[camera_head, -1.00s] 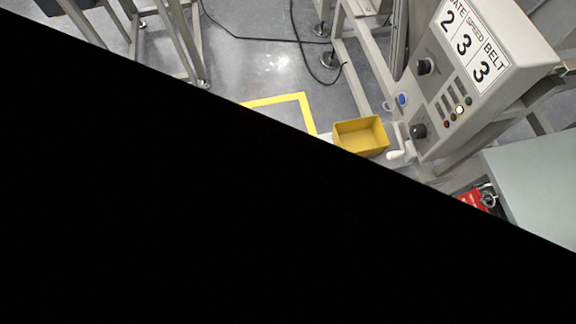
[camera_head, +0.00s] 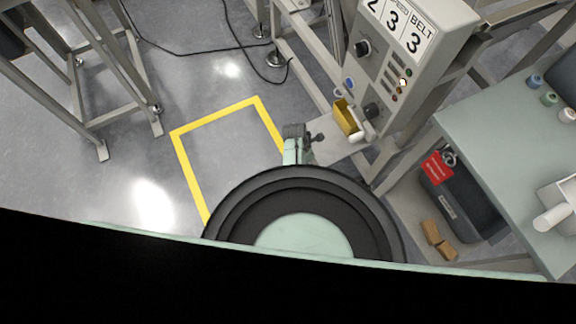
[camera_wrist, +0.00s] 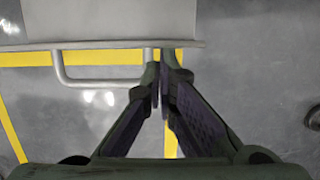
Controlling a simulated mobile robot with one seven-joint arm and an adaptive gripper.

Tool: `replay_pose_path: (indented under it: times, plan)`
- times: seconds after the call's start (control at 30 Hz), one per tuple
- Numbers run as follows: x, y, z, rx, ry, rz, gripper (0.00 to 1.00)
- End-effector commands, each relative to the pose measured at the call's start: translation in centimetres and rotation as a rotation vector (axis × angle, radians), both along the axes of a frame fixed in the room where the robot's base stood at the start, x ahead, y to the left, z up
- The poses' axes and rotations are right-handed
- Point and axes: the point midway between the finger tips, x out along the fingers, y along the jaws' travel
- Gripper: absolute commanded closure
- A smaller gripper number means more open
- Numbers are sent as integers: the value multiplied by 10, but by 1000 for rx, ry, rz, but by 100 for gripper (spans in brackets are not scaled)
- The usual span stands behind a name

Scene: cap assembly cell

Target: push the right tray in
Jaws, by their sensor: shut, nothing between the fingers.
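A pale grey tray (camera_head: 338,146) sticks out below the control panel in the head view. In the wrist view its flat top (camera_wrist: 110,18) and front edge fill the upper left, with a grey bar handle (camera_wrist: 100,84) along the front. My gripper (camera_wrist: 160,72) is shut and empty, its fingertips at the right end of the handle. I cannot tell whether they touch it. In the head view my gripper (camera_head: 316,138) is small and dark at the tray's left side. My own arm hides part of the area below.
A yellow bin (camera_head: 345,117) is at the tray's far side. The control panel (camera_head: 405,70) stands above, with a white crank (camera_head: 361,128). A grey-green table (camera_head: 480,130) is at right, with a dark case (camera_head: 465,205) beneath. Yellow tape (camera_head: 190,170) marks open floor at left.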

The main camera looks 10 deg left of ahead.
Motion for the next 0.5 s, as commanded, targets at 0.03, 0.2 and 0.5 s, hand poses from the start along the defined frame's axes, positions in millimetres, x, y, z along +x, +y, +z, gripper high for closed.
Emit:
replay_pose_path:
  times: [0.03, 0.2, 0.5]
  plan:
    - [10, -13, -2, 1, -5, -8, 100]
    - [33, -48, -2, 0, -4, -6, 100]
    - [59, -87, -2, 0, -2, -2, 100]
